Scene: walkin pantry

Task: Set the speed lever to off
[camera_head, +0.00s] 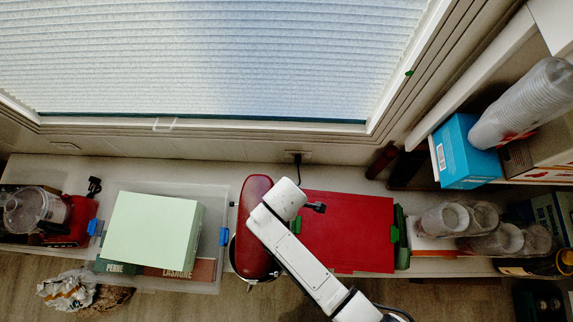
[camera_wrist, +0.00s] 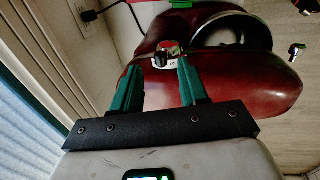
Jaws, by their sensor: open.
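The red stand mixer (camera_head: 256,205) stands on the counter, partly covered by my white arm. In the wrist view its glossy dark red body (camera_wrist: 225,78) fills the upper middle. A small metal lever or knob (camera_wrist: 170,50) with a pale label beside it sits on the near side of the body. My gripper (camera_wrist: 158,68) is open, its two green fingers pointing at that lever. The lever shows just beyond the gap, nearer the right finger; I cannot tell whether they touch. Its setting is too small to read. The gripper is not clearly visible in the head view.
A red box (camera_head: 345,235) lies right of the mixer under my arm. A clear bin with a pale green box (camera_head: 150,230) is at left, beside a red food processor (camera_head: 70,222). Shelves with plastic cups (camera_head: 525,100) and a blue box (camera_head: 463,155) are at right. A window is behind.

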